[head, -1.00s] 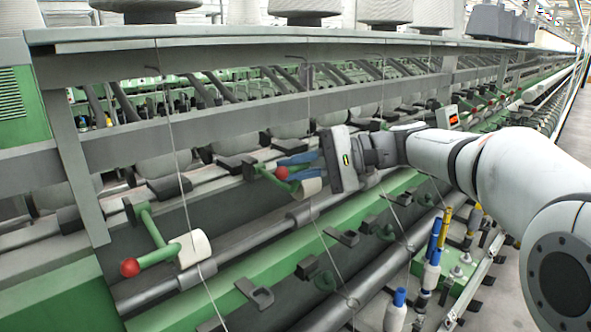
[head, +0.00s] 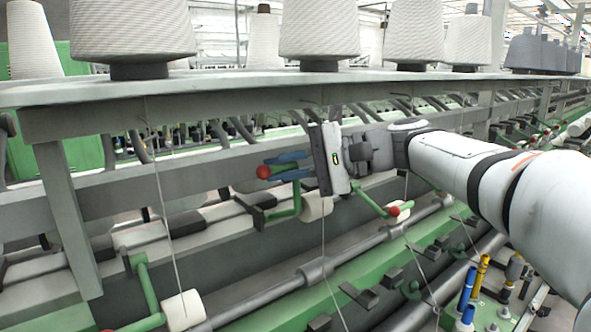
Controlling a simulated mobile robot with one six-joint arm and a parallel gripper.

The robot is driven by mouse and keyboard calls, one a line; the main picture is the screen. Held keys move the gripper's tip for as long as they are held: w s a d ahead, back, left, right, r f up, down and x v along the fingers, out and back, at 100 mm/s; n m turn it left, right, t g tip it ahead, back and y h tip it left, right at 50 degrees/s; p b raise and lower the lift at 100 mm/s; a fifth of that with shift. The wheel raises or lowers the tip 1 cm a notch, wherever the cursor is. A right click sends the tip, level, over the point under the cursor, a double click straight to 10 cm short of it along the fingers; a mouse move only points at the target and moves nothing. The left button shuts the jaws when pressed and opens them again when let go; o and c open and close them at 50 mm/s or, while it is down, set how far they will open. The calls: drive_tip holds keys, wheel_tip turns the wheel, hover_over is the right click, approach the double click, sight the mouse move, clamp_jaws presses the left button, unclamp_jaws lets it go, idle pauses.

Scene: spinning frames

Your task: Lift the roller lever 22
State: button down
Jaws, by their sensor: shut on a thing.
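The gripped roller lever is green with a red ball knob (head: 263,172) at its left end and a white roller (head: 317,206) low on its right. My gripper (head: 286,166) is shut on this lever just right of the red knob, with its blue fingers above and below the handle. The knob stands higher than the roller. The gripper body hides part of the green arm. I see no number on the lever.
Another green lever with a white roller (head: 183,310) is at the lower left. One with a red knob (head: 393,211) stands close right of my gripper. Thin yarns hang in front. A grey rail (head: 250,90) with yarn cones (head: 318,30) runs above.

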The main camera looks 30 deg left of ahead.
drive_tip(key=shift+s+a+r, duration=0.1)
idle(0.3)
drive_tip(key=c, duration=1.8)
unclamp_jaws()
drive_tip(key=shift+a, duration=0.1)
drive_tip(key=shift+o, duration=0.9)
drive_tip(key=shift+s+a, duration=0.2)
drive_tip(key=shift+o, duration=0.9)
drive_tip(key=shift+w+d, duration=0.15)
drive_tip(key=shift+d, duration=0.05)
drive_tip(key=b+v, duration=0.2)
drive_tip(key=v, duration=0.5)
drive_tip(key=shift+w+d, duration=0.2)
drive_tip(key=shift+d, duration=0.1)
drive_tip(key=shift+r, duration=0.1)
